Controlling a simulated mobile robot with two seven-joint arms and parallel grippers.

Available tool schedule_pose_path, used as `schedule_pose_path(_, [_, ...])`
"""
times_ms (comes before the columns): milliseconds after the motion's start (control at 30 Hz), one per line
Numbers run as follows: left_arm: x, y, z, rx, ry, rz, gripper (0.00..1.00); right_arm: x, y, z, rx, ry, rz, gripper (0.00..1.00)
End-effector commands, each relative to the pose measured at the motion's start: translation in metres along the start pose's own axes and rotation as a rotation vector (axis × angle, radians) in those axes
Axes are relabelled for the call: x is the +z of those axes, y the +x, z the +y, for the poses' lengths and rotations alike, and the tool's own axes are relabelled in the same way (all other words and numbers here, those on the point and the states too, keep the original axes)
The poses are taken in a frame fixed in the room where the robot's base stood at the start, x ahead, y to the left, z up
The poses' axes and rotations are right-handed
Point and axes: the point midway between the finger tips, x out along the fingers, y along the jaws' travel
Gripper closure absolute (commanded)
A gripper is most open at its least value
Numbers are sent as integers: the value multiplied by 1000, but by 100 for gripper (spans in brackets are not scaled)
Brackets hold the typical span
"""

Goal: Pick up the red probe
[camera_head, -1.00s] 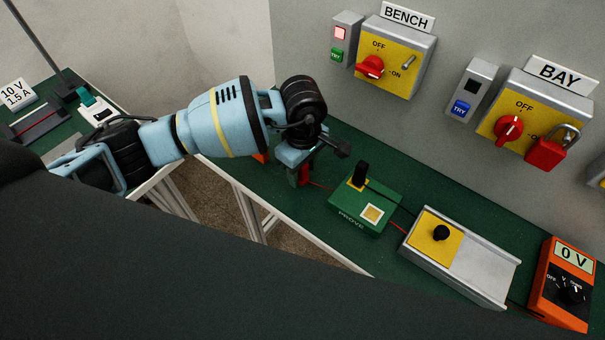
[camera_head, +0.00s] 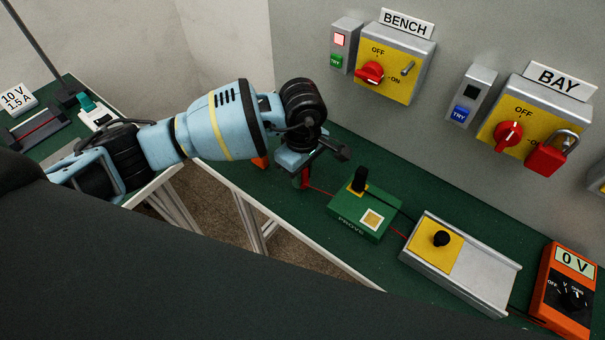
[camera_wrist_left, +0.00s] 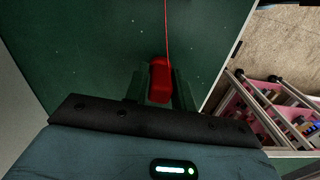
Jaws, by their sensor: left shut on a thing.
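The red probe (camera_head: 305,176) stands over the green bench top (camera_head: 376,282), mostly hidden under my left gripper (camera_head: 302,170) in the head view. In the left wrist view the red probe (camera_wrist_left: 160,80) sits between the two dark fingers of my left gripper (camera_wrist_left: 160,90), which is shut on it. A thin red lead runs from the probe past the green PROVE box (camera_head: 365,212). I cannot tell whether the probe's lower end touches the bench. My right gripper is not in view.
A grey tray with a yellow plate (camera_head: 470,275) and an orange meter reading 0 V (camera_head: 565,290) stand to the right. BENCH (camera_head: 390,70) and BAY (camera_head: 530,120) switch boxes are on the wall. A pink crate (camera_wrist_left: 265,110) lies below the bench edge.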

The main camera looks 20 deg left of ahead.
Motion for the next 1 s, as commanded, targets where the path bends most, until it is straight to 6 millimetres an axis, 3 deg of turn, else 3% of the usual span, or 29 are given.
schedule_pose_path(200, [0,-30,-1,3,2,1,99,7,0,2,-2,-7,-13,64])
schedule_pose_path(700, [59,-38,-99,1,5,-1,99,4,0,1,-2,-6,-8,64])
schedule_pose_path(1000, [79,-41,-132,0,1,0,99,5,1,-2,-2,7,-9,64])
